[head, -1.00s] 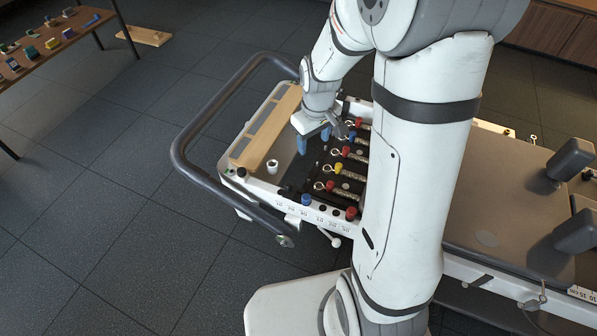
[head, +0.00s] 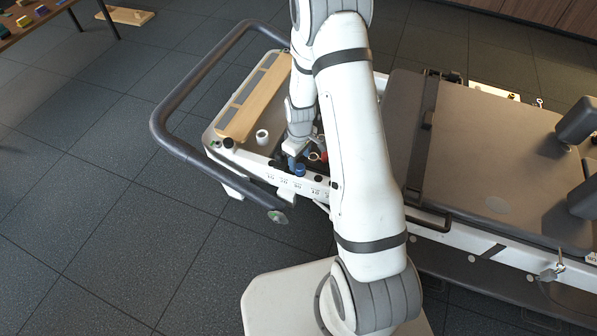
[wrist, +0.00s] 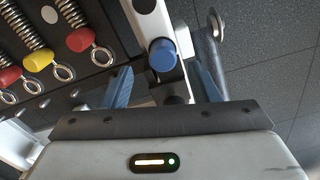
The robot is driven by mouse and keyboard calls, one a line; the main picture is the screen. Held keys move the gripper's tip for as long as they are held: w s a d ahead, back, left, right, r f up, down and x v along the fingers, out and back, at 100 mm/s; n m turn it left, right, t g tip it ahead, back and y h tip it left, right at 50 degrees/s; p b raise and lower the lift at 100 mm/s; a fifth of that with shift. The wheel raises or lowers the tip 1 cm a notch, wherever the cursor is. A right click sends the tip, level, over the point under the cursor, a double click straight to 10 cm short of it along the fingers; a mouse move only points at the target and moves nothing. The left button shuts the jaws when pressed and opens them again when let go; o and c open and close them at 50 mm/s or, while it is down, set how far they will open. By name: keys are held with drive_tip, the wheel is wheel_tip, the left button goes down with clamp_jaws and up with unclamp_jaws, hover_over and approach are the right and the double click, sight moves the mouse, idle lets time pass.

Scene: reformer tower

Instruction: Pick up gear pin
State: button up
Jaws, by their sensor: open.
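A blue round-headed knob (wrist: 162,55), which looks like the gear pin, stands on the white end rail of the reformer in the wrist view. It also shows on the rail in the head view (head: 300,170). My gripper (wrist: 163,84) is open, with one blue finger to each side of the knob's line. The knob appears just beyond the fingertips, between them, and I see no contact. In the head view my gripper (head: 293,163) is down at the rail beside the knob, partly hidden by my arm.
Springs with red (wrist: 80,40) and yellow (wrist: 38,58) ends and metal eyelets lie left of the knob. A dark curved bar (head: 165,120) rings the frame's end.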

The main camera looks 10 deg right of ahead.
sight(300, 166)
drive_tip(key=f+b, duration=0.1)
drive_tip(key=f, duration=0.3)
drive_tip(key=shift+s+f, duration=0.15)
drive_tip(key=shift+s, duration=0.05)
drive_tip(key=c, duration=1.1)
